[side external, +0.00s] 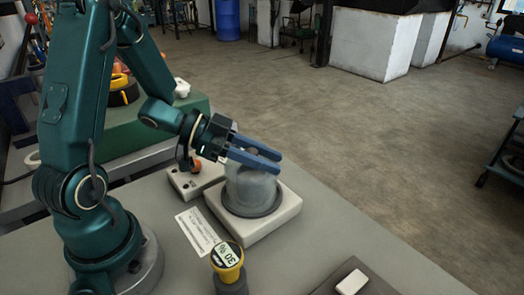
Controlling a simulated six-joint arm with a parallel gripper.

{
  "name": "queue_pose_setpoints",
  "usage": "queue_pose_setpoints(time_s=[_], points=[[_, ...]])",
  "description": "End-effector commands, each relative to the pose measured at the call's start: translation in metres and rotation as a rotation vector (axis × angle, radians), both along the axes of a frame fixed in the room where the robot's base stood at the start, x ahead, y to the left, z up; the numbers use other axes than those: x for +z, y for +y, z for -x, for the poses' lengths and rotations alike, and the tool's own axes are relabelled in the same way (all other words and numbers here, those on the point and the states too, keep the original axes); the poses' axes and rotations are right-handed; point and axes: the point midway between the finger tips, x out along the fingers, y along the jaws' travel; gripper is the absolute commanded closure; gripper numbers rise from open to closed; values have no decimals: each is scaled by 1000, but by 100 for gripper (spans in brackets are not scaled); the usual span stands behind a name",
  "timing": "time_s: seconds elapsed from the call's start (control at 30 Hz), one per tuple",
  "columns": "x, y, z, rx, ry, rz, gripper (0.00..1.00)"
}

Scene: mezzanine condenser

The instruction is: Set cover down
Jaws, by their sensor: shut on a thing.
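My gripper (277,161), with two blue fingers, reaches in from the left and is shut on the upper part of the cover. The cover (252,187) is a translucent, greyish, rounded vessel and looks upright. It is over a dark round ring (252,211) on a white square base (277,216). I cannot tell whether its lower rim touches the ring or is slightly above it. The fingers partly hide the cover's top.
A small light box with an orange knob (196,167) stands behind left of the base. A printed card (199,231) lies in front of it. A yellow-topped dial (227,255) stands nearer. A white block (352,282) lies on a dark mat at front right. The grey table (325,235) is clear right of the base.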

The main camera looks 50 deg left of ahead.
Motion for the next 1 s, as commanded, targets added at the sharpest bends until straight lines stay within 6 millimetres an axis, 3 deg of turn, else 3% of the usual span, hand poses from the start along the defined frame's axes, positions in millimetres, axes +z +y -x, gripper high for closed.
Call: queue_pose_setpoints(time_s=[0.03,0.07,0.1,0.13,0.57,1.0], points=[[-2,0,0,1,3,3,100],[-2,0,0,0,2,2,55],[-1,0,0,1,1,1,40],[-1,0,0,1,1,1,36],[3,2,1,3,-2,0,36],[30,50,48,9,-1,-2,36]])
